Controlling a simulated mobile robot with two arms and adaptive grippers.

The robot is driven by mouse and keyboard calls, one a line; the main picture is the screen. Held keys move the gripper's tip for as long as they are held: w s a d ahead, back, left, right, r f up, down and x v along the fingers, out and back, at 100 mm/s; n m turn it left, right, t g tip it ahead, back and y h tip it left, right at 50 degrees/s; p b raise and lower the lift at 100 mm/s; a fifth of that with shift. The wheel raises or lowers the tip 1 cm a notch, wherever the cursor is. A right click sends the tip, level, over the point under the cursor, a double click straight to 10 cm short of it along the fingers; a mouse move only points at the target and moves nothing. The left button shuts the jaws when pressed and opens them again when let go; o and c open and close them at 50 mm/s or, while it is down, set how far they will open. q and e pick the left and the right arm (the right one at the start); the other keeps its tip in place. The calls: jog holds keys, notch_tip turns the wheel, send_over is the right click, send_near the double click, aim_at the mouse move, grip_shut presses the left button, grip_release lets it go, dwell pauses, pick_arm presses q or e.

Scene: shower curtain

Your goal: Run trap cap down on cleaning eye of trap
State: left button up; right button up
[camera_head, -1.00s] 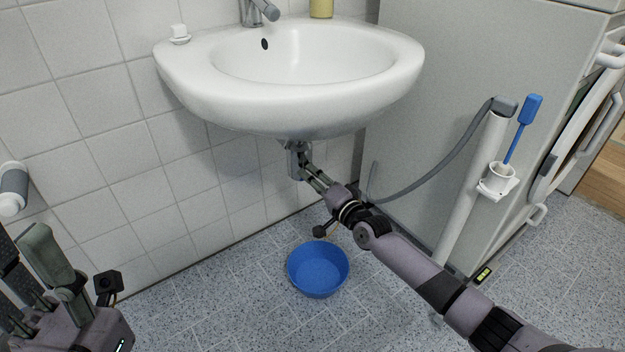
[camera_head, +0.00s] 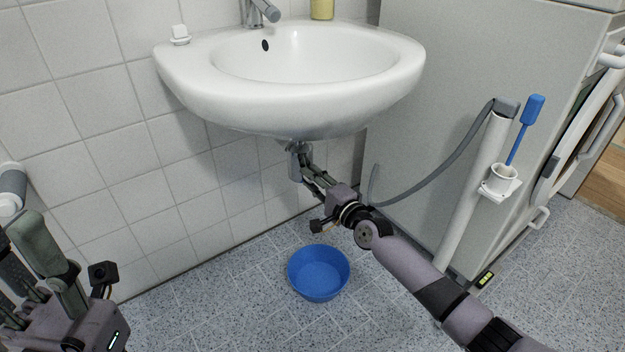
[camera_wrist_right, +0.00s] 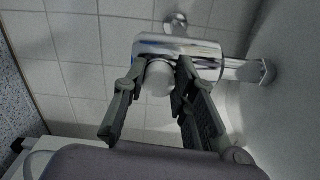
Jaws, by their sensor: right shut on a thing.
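The chrome trap (camera_head: 294,163) hangs below the white sink, and it also shows in the right wrist view (camera_wrist_right: 208,48). A pale round cap (camera_wrist_right: 159,79) sits at the side of the trap body, between the fingers of my right gripper (camera_wrist_right: 157,72). My right gripper also shows in the head view (camera_head: 304,172), close against the trap, where it hides the cap. It is shut on the cap. The cap's thread and seat are hidden. My left gripper (camera_head: 22,250) is at the lower left, away from the sink, with its fingers apart and nothing seen between them.
A blue bowl (camera_head: 318,272) stands on the floor below the trap. The sink (camera_head: 300,110) overhangs my right gripper. A grey hose (camera_head: 440,170) and a white pipe (camera_head: 474,200) with a brush holder stand at the right, beside the grey-white machine (camera_head: 440,60).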

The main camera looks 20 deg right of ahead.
jog(key=o, duration=0.7)
jog(key=shift+w+d+r, duration=0.1)
jog(key=shift+w, duration=0.05)
jog(key=o, duration=0.3)
jog(key=shift+o, duration=0.2)
jog(key=v, duration=1.6)
